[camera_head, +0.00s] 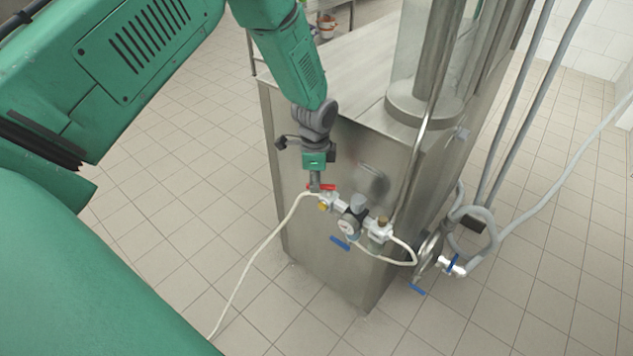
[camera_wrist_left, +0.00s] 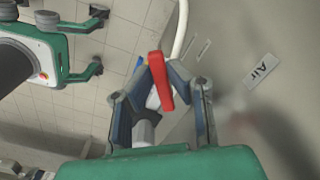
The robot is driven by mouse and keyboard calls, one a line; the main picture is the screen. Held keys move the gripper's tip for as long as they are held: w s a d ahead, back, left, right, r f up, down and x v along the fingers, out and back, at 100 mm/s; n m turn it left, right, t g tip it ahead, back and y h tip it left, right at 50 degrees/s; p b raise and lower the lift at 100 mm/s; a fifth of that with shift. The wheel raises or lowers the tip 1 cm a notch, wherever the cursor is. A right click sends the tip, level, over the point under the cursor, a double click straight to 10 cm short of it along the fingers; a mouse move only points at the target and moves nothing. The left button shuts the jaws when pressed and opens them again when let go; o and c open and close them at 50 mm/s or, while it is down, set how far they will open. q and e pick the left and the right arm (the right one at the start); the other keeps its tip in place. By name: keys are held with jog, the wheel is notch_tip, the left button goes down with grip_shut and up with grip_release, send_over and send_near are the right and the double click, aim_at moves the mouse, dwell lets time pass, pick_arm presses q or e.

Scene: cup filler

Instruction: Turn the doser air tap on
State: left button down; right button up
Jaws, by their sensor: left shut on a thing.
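The air tap has a red handle (camera_head: 322,187) and sits at the left end of the valve and gauge assembly (camera_head: 350,222) on the side of the steel machine. In the left wrist view the red handle (camera_wrist_left: 161,80) stands between the fingertips, beside a label reading "Air" (camera_wrist_left: 262,70). My left gripper (camera_head: 315,183) reaches down from above and is shut on the red handle; its fingers (camera_wrist_left: 160,68) touch it on both sides. The tap body is partly hidden behind the fingers. My right gripper is not in the head view; a dark gripper-like part shows at the left wrist view's edge.
A white hose (camera_head: 262,245) runs from the tap to the floor. Grey pipes (camera_head: 520,110) rise at the right. The tiled floor (camera_head: 180,190) left of the machine (camera_head: 300,240) is clear.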

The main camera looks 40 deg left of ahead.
pick_arm(q)
jog(key=shift+w+a+m, duration=0.1)
jog(key=shift+w+m, duration=0.3)
jog(key=shift+m, duration=0.75)
jog(key=shift+w+a+m, duration=0.15)
jog(key=shift+w+m, duration=0.2)
jog(key=shift+m, duration=0.85)
jog(key=shift+w+a+m, duration=0.1)
jog(key=shift+w+m, duration=0.3)
jog(key=shift+m, duration=0.75)
jog(key=shift+w, duration=0.1)
jog(key=c, duration=1.6)
grip_release()
jog(key=shift+o, duration=0.3)
